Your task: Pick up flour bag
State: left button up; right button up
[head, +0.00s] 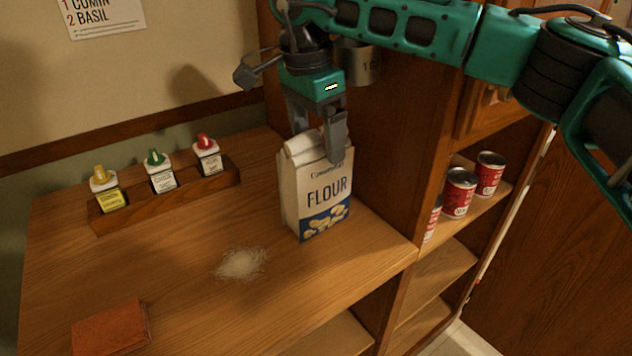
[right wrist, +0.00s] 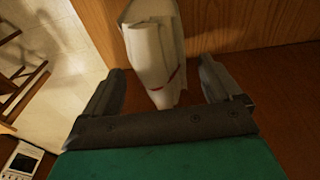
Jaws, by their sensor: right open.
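The flour bag (head: 316,193) stands upright on the wooden counter in the head view, with its folded top up and its "FLOUR" label facing me. My right gripper (head: 322,145) points down at the top of the bag, with its fingers open on either side of the folded top. In the right wrist view the bag (right wrist: 153,45) shows as a pale shape between the two open fingers of my right gripper (right wrist: 162,85), and the fingers appear apart from it. My left gripper is not in view.
A wooden rack (head: 165,197) with several bottles stands left of the bag. A spilled powder patch (head: 241,263) and a reddish-brown block (head: 111,328) lie on the counter (head: 190,285). Red cans (head: 459,193) stand on a shelf at right. A metal cup (head: 358,64) is behind the gripper.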

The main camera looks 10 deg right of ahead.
jog(key=shift+f, duration=0.2)
dwell(0.6)
jog(key=shift+c, duration=0.3)
grip_shut()
jog(key=shift+r, duration=0.1)
dwell(0.4)
